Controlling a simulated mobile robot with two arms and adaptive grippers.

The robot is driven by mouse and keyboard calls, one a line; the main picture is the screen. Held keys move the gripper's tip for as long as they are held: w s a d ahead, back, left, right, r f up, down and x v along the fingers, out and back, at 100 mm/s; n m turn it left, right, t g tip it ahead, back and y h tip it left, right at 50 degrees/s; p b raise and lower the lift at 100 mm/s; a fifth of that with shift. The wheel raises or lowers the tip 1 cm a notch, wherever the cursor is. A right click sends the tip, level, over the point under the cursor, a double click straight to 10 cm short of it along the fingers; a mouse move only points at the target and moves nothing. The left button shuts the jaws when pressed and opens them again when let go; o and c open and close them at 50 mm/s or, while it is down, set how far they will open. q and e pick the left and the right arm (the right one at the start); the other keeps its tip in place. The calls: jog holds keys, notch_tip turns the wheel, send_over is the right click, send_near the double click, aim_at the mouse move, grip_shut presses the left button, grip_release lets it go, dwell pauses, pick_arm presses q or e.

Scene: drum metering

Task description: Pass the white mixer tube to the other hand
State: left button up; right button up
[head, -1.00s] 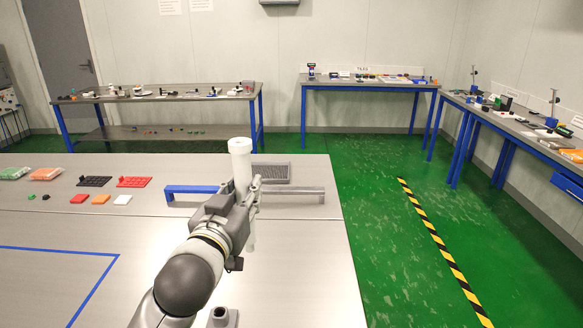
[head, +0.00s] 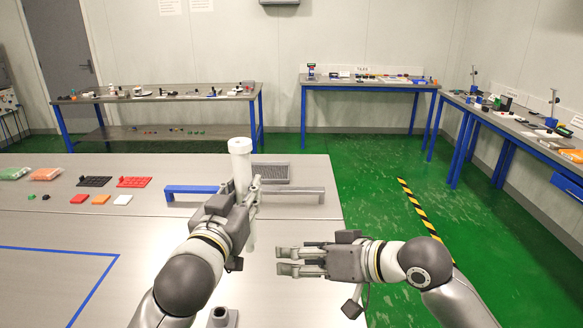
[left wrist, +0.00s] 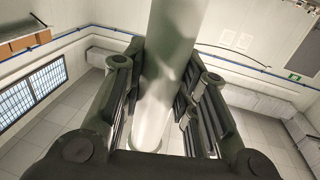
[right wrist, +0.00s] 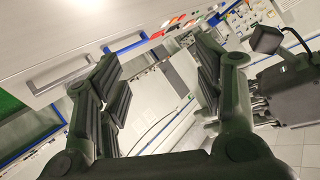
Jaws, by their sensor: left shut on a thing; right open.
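The white mixer tube (head: 240,166) stands upright in the head view, with a wider cap-like top. My left gripper (head: 245,198) is shut around its middle. The tube shows above and below the fingers. In the left wrist view the tube (left wrist: 168,75) runs between both finger pads. My right gripper (head: 281,261) is open and empty, to the right of and nearer than the tube's lower end, pointing left. In the right wrist view its fingers (right wrist: 158,80) are spread with nothing between them; I cannot make out the tube there.
Behind the tube on the grey table (head: 150,225) are a blue bar handle (head: 190,188), a grey bar handle (head: 305,190) and a grey mesh tray (head: 272,168). Coloured blocks and plates lie at the left. A grey socket-like part (head: 222,317) is at the near edge.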

aim_at(247, 149)
notch_tip(247, 149, up, 20)
jog(key=s+a+n+t+y, duration=0.1)
jog(key=a+n+t+y, duration=0.15)
jog(key=n+t, duration=0.2)
jog(key=shift+m+t, duration=0.35)
jog(key=x, duration=1.1)
jog(key=shift+a+f, duration=0.15)
jog(key=shift+f, duration=0.15)
jog(key=c, duration=1.2)
pick_arm(q)
jog(key=o, duration=1.2)
jog(key=shift+c, duration=0.2)
